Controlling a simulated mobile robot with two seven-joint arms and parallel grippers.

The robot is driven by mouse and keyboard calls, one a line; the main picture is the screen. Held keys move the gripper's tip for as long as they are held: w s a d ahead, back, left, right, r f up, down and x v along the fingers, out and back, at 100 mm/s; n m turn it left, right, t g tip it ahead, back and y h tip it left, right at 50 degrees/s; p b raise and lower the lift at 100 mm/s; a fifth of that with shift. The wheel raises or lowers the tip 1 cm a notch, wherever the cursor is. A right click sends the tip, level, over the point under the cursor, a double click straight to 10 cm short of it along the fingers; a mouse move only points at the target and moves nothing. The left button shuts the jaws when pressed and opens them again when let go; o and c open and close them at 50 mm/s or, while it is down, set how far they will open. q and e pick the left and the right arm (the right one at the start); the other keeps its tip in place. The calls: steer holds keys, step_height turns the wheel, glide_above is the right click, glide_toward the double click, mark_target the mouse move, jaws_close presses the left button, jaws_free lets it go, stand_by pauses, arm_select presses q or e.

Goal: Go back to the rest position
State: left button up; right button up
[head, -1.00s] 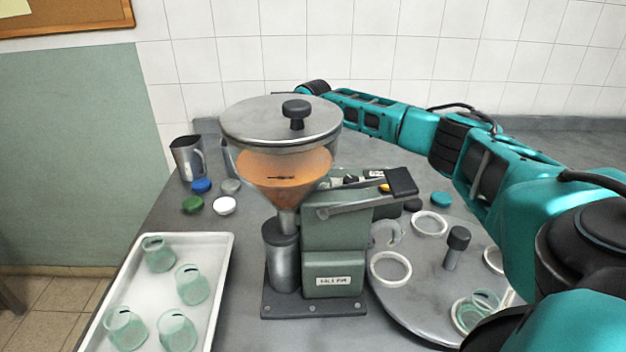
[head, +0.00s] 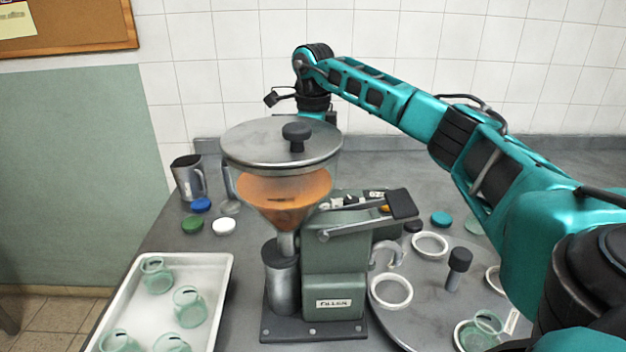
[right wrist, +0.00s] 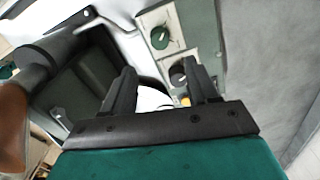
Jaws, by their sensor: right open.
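My right arm reaches from the right across the back of the table in the head view. Its wrist is raised behind the filler's lid (head: 265,146), which hides the fingers there. In the right wrist view my right gripper (right wrist: 161,88) is open, with nothing between its two dark fingers. Below it, parts of the filling machine show, with a green knob (right wrist: 160,37) and a dark knob (right wrist: 178,73). The filling machine (head: 334,262) stands upright in the head view with an orange-filled hopper (head: 285,195). My left gripper is not in view.
A white tray (head: 228,283) with several green glass jars stands at the front left. A metal jug (head: 187,177) and loose lids (head: 192,225) are behind it. A round grey turntable (head: 425,290) with white rings and a jar stands right of the filler.

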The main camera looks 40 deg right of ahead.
steer(key=shift+r, duration=1)
steer(key=shift+s, duration=0.1)
